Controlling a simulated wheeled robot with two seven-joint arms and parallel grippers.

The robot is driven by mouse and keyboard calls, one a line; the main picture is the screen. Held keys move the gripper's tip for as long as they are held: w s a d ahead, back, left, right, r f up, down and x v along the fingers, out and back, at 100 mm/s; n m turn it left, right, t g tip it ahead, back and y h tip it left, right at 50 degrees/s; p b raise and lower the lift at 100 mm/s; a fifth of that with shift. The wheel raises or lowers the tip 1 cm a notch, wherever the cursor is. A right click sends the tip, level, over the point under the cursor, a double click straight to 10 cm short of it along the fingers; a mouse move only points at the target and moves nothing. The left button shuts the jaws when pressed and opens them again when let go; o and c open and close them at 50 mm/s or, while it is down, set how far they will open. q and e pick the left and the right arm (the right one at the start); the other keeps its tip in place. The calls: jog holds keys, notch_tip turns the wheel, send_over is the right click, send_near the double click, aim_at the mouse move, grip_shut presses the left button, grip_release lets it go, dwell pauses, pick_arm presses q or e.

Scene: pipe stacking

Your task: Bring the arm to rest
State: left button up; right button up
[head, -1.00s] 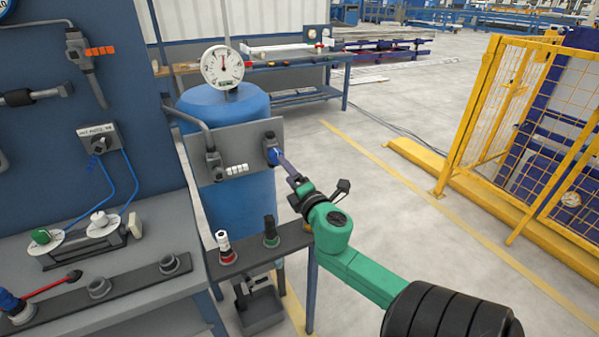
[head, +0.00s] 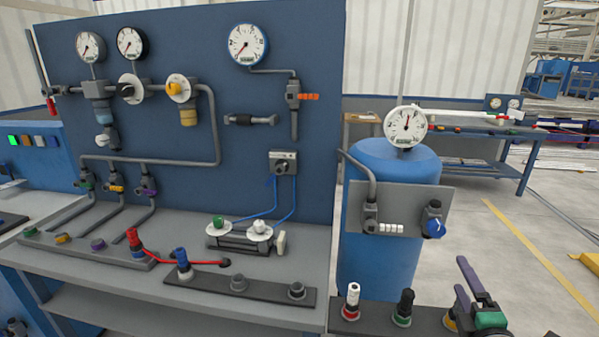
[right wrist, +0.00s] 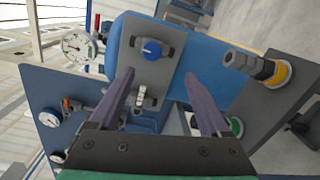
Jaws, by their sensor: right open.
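My right gripper (head: 464,279) is at the lower right of the head view, in front of the small shelf and below the blue knob. Its purple fingers are spread with nothing between them, as the right wrist view (right wrist: 160,75) also shows. The blue knob (head: 433,228) sits on the grey plate (head: 398,196) of the blue tank (head: 378,270). The knob also shows in the right wrist view (right wrist: 152,48), beyond the fingertips and apart from them. My left gripper is in neither view.
White-topped (head: 352,300) and black (head: 403,307) connectors stand on the dark shelf by my right gripper. A yellow-ringed fitting (right wrist: 272,72) is close by. The bench (head: 210,285) and blue gauge panel (head: 230,130) fill the left. Open floor (head: 510,260) lies at right.

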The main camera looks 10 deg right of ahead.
notch_tip(320, 180, down, 9)
jog(key=s+m+g, duration=0.3)
jog(key=m+g, duration=0.2)
jog(key=m, duration=0.3)
jog(key=s+a+f+m+g+y, duration=0.35)
jog(key=a+f, duration=0.25)
jog(key=a, duration=0.2)
jog(key=s+a+f+m+g+y, duration=0.2)
jog(key=s+a+f+g+y, duration=0.15)
jog(key=a+f, duration=0.4)
notch_tip(320, 180, down, 14)
jog(key=a+g, duration=0.1)
jog(key=g, duration=0.1)
jog(key=s+d+f+g+p, duration=0.1)
jog(key=s+d+f, duration=0.2)
jog(key=s+f, duration=1.7)
jog(key=shift+f, duration=0.8)
jog(key=shift+d, duration=0.1)
